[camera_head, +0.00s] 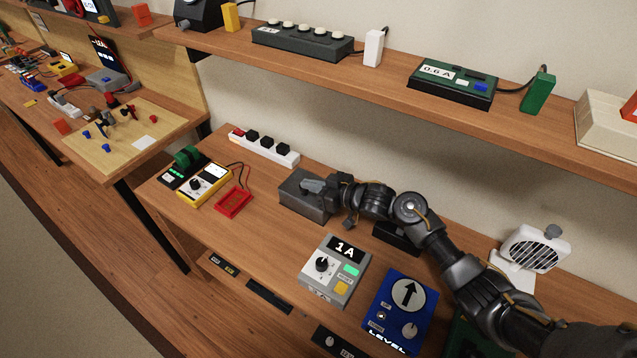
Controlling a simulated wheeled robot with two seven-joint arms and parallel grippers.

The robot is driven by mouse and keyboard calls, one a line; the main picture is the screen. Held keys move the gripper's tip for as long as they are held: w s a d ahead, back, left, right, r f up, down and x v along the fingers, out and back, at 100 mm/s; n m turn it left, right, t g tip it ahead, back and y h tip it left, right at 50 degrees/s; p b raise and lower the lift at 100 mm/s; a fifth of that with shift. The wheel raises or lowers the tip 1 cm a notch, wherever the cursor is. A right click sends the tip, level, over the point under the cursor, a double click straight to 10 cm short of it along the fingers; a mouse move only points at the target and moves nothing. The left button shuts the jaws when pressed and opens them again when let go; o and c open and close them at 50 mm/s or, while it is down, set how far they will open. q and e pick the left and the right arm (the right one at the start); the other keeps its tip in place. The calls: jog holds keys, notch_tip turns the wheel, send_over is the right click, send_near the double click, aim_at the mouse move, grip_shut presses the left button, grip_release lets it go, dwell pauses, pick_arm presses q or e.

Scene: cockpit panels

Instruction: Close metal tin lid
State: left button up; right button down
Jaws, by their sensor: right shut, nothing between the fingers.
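The metal tin (298,204) is a dark grey box on the workbench, left of the picture's middle. Its top looks flat and level, so the lid appears down, but the gripper covers part of it and I cannot tell whether a gap is left. My right gripper (313,186) is shut and empty, its fingertips over the tin's top and touching or very close to it. My right arm reaches in from the lower right. My left gripper is not in view.
Left of the tin are a red tray (233,204), a yellow multimeter (203,187) and a white power strip (265,149). In front are a grey 1A box (335,270) and a blue level box (401,310). A white fan (533,248) stands right. A shelf (390,92) runs above.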

aim_at(312, 197)
notch_tip(312, 197, up, 4)
jog(key=p, duration=0.4)
jog(key=shift+r, duration=0.15)
jog(key=b+v, duration=0.1)
jog(key=v, duration=0.9)
jog(key=shift+b, duration=0.35)
jog(key=shift+s, duration=0.1)
